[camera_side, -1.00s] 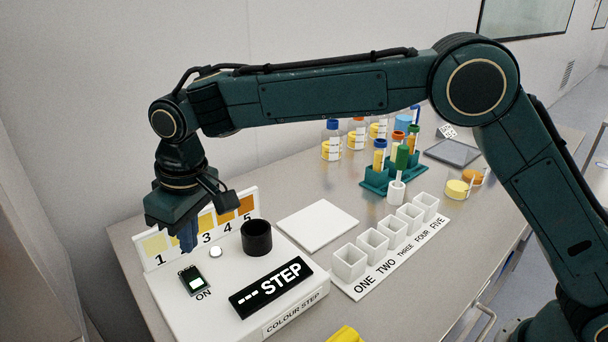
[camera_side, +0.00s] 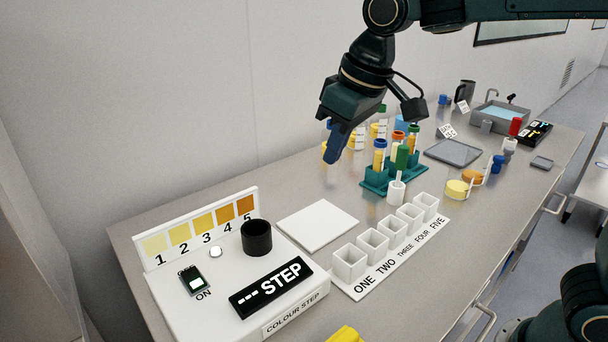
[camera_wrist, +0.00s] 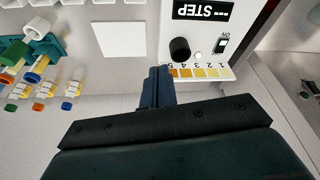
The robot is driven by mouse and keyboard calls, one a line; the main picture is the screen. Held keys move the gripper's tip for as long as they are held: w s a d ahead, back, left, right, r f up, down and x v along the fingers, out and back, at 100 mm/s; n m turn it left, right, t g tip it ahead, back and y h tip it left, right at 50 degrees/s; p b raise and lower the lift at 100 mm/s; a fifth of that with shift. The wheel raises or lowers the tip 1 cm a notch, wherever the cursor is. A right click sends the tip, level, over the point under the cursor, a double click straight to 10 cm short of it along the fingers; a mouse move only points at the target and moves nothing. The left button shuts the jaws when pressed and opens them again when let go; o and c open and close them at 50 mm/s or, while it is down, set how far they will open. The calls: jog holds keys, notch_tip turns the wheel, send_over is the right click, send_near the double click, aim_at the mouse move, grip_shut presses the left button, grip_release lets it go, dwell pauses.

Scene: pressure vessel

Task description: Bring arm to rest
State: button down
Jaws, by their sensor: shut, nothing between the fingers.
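My gripper (camera_side: 337,143) is shut and empty, raised above the back of the table in the side view, in front of the bottles and left of the teal tube rack (camera_side: 376,183). In the wrist view my gripper's fingers (camera_wrist: 156,85) are together with nothing between them. The white colour-step device (camera_side: 210,300) is at the left, with a scale of yellow to orange patches (camera_side: 203,223), a black cup (camera_side: 257,238) and a display reading "--- STEP" (camera_side: 272,287). Its switch (camera_side: 195,280) is lit beside the word ON.
A white square plate (camera_side: 317,223) lies beside the device. A row of white cups (camera_side: 373,247) labelled ONE to FIVE stands at the front. Capped tubes stand in the rack. A grey tray (camera_side: 453,152), a sink (camera_side: 497,115) and yellow and orange discs (camera_side: 457,189) are farther right.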

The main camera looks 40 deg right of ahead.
jog(key=s+d+f+m+t, duration=0.1)
jog(key=s+d+f, duration=0.1)
jog(key=s+d, duration=0.4)
jog(key=s+d+f+m+t+h, duration=0.1)
jog(key=s+d, duration=0.5)
jog(key=s, duration=0.8)
jog(key=shift+d+f+m, duration=0.35)
jog(key=shift+f+m, duration=0.25)
jog(key=shift+f, duration=0.2)
